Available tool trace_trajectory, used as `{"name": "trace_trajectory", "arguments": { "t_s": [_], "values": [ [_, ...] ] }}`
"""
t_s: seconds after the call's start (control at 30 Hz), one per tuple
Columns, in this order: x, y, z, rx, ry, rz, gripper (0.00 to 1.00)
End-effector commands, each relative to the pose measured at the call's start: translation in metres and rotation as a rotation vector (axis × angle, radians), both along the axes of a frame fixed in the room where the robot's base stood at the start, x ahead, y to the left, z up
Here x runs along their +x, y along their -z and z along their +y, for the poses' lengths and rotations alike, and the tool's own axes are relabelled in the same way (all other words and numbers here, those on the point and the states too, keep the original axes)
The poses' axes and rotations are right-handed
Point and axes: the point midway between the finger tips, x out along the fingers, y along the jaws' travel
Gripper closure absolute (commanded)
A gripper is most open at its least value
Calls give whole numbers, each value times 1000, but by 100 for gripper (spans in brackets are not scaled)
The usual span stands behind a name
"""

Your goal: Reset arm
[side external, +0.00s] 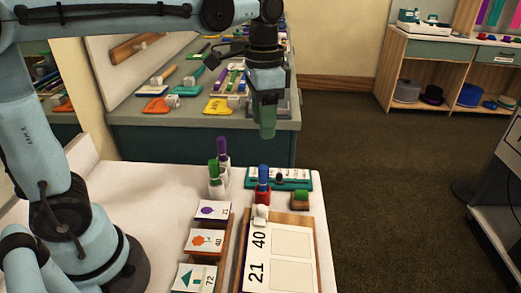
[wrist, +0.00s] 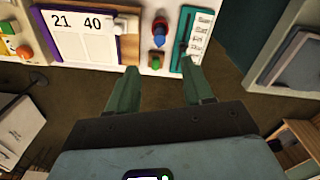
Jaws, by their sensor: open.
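My gripper touches nothing in either view.
A wooden board (side external: 233,262) holding a white sheet marked 21 and 40 (side external: 280,255) lies on the white table (side external: 168,205). Beside it stand picture cards (side external: 205,240), a blue-and-red peg (side external: 263,178), purple-topped (side external: 222,148) and green-topped pegs, a green block (side external: 300,196) and a teal tray (side external: 307,180). A cluttered counter (side external: 200,130) stands behind.

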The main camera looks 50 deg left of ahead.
Motion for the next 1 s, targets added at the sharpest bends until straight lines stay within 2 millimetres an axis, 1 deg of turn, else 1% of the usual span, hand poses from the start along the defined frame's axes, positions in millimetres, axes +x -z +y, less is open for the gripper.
{"name": "trace_trajectory", "arguments": {
  "t_s": [0.17,0.27,0.47,0.7,0.83,1.0],
  "values": [
    [-3,1,1,-2,-14,-17,49],
    [-10,4,6,-7,-54,-69,49],
    [-34,21,18,-37,-197,-255,49],
    [-59,48,31,-96,-366,-479,49],
    [-67,60,35,-124,-424,-560,49],
    [-71,66,37,-141,-457,-607,49]
  ]
}}
